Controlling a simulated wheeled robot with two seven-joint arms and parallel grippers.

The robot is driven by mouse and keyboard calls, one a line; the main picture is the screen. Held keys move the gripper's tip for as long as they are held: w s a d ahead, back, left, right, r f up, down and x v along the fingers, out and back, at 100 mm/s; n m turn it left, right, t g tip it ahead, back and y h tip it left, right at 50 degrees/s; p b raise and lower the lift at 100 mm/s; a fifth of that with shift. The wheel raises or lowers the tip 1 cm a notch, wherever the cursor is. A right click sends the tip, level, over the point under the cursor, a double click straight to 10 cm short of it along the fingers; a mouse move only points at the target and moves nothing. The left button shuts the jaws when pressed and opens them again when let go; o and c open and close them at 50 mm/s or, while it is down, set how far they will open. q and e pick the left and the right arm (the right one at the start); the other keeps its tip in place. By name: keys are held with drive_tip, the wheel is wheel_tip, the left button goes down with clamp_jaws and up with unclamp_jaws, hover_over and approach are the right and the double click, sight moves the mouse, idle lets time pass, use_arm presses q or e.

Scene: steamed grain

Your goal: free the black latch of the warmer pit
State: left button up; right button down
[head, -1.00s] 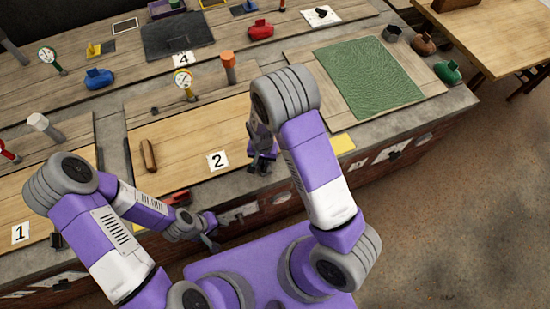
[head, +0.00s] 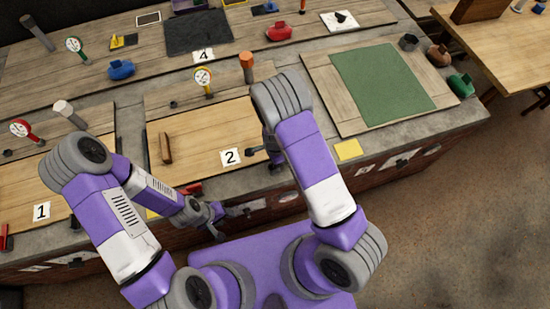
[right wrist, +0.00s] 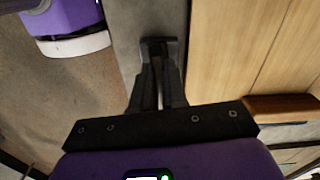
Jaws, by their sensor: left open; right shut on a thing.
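The black latch (right wrist: 158,46) shows in the right wrist view between the fingertips of my right gripper (right wrist: 159,62), on the grey counter beside a wooden lid. My right gripper is shut on it. In the head view a small dark knob (head: 257,152) shows at the right front of the pit lid marked 2 (head: 207,137); my right arm hides most of that gripper there. My left gripper (head: 216,220) is open and empty in front of the counter's front edge, below a red part (head: 190,189).
A brown wooden handle (head: 165,148) lies on lid 2. Yellow (head: 203,78) and red (head: 24,129) dial gauges stand behind the lids. A green mat (head: 382,84) lies at the right, with a yellow card (head: 348,149) near the front edge. Open floor lies to the right.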

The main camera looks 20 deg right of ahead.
drive_tip(key=shift+m, duration=0.6)
drive_tip(key=shift+m+p, duration=0.3)
drive_tip(key=shift+p, duration=0.05)
drive_tip(key=c, duration=1.2)
unclamp_jaws()
drive_tip(key=shift+o, duration=0.2)
wheel_tip(320, 180, up, 8)
drive_tip(key=shift+f+p, duration=0.2)
drive_tip(key=shift+p, duration=0.85)
drive_tip(key=shift+s+f, duration=0.1)
